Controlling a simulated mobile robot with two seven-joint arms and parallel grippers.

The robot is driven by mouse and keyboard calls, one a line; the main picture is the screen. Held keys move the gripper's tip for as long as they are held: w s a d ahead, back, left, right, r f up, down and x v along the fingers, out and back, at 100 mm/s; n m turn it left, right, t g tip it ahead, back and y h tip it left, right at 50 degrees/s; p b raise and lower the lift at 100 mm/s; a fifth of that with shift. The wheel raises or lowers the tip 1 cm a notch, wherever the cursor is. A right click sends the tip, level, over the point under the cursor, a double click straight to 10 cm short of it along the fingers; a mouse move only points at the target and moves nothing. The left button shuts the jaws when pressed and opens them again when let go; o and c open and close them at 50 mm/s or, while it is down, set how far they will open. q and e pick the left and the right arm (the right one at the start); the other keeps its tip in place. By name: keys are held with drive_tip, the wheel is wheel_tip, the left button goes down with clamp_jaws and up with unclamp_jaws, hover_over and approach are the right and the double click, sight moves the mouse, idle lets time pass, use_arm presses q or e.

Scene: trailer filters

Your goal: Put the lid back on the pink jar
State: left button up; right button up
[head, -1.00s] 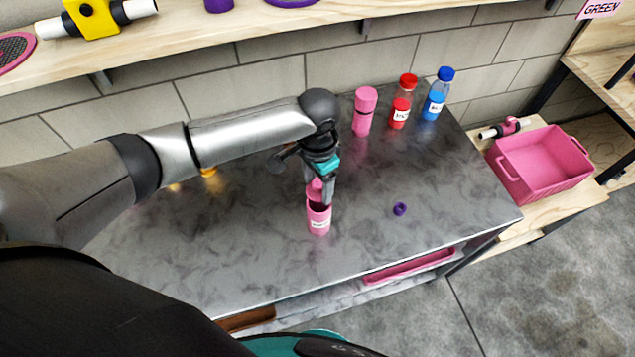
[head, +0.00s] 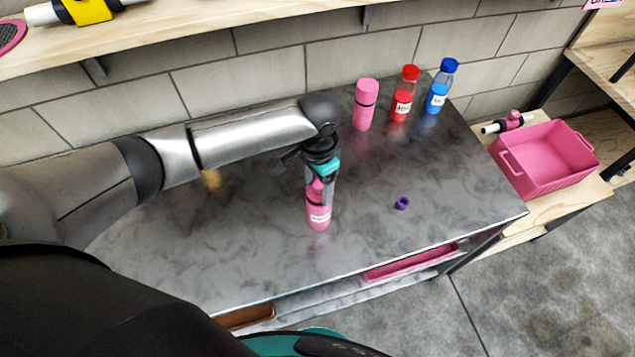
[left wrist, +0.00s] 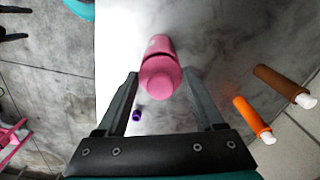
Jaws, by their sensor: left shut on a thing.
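The pink jar (head: 319,217) stands upright on the grey marbled counter, its white label facing me. My left gripper (head: 317,196) is right above it, pointing down and shut on the pink lid (head: 315,188). The lid is at the jar's mouth, roughly in line with it. In the left wrist view the lid (left wrist: 158,80) lies between the fingers, with the jar (left wrist: 159,44) beyond it and a dark line between them. Whether the lid is fully seated I cannot tell. My right gripper is not in view.
A purple ring (head: 401,203) lies right of the jar on the counter (head: 250,250). A pink bottle (head: 365,105), a red bottle (head: 404,95) and a blue bottle (head: 440,87) stand at the back. A pink crate (head: 545,160) is at the right. The front counter is clear.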

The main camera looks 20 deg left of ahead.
use_arm(q)
drive_tip(key=shift+p, duration=0.85)
idle(0.7)
drive_tip(key=shift+f+p, duration=0.15)
drive_tip(key=shift+p, duration=0.2)
idle(1.0)
drive_tip(key=shift+p, duration=0.35)
idle(0.4)
drive_tip(key=o, duration=1.3)
